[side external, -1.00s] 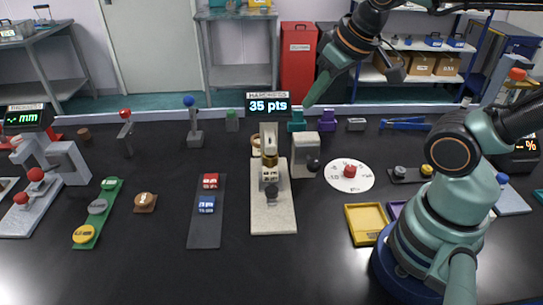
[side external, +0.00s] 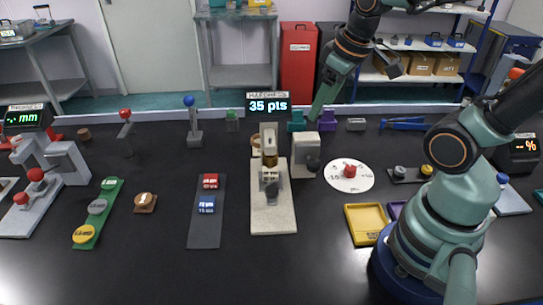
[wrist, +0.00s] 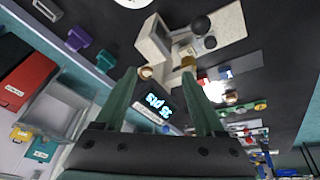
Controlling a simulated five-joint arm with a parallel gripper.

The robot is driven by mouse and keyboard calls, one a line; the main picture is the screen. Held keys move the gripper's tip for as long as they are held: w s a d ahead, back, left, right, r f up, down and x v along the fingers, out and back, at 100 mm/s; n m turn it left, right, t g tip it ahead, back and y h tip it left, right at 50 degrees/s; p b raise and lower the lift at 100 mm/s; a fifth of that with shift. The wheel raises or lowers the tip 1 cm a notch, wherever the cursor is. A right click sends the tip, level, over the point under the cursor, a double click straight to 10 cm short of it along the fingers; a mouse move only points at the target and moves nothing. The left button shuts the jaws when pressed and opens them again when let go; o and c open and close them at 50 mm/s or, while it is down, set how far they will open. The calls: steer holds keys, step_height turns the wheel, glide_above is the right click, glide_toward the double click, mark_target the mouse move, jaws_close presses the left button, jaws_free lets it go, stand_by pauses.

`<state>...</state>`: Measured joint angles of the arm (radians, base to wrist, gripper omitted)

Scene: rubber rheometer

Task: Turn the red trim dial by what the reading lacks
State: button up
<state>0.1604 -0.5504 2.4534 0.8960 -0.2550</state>
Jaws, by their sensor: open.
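The red trim dial (side external: 350,170) sits at the centre of a white round plate (side external: 334,181) with marks around its rim, on the bench right of centre. The marks are too small to read surely. The hardness display (side external: 267,106) reads 35 pts; it also shows, tilted, in the wrist view (wrist: 158,106). My gripper (side external: 313,116) is behind and left of the dial, over the teal block, apart from the dial. In the wrist view my gripper (wrist: 159,73) has its fingers spread with nothing between them. Only a white edge, probably the dial plate, shows at the top there.
The hardness tester (side external: 272,205) stands left of the dial, with a grey block with a black knob (side external: 304,155) between them. A teal block (side external: 297,121) and purple block (side external: 327,121) stand behind. A yellow tray (side external: 366,223) lies in front.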

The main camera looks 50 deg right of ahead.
mark_target(351, 167)
steer(key=s+d+f+n+g, duration=0.3)
steer(key=s+d+f+g, duration=0.15)
steer(key=d+f, duration=0.55)
steer(key=shift+y, duration=0.4)
step_height(351, 167, down, 11)
steer(key=shift+d+f, duration=0.1)
jaws_close()
